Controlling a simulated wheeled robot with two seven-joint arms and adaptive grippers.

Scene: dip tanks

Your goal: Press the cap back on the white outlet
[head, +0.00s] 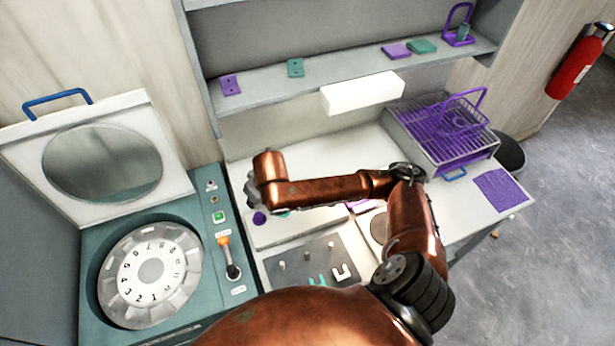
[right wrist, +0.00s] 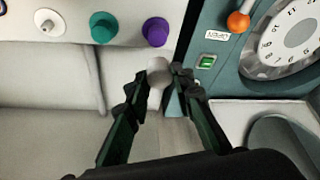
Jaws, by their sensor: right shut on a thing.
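My right gripper (right wrist: 164,80) is shut on a pale rounded cap (right wrist: 158,70), held between its fingertips. In the right wrist view, the white outlet (right wrist: 48,22) is at the upper left, with a small stub at its middle and no cap on it. A teal cap (right wrist: 102,27) and a purple cap (right wrist: 155,31) sit in the same row, the purple one nearest my gripper. The held cap is apart from the white outlet. In the head view, my right arm hides the white outlet and the fingers; the purple cap (head: 260,218) shows below the arm. My left gripper is not in view.
A teal machine with a numbered dial (head: 150,270) and open lid (head: 105,165) stands at the left. A grey peg board (head: 318,268) lies in front of the outlets. A wire rack (head: 440,130) is at the right. A shelf (head: 350,62) hangs above.

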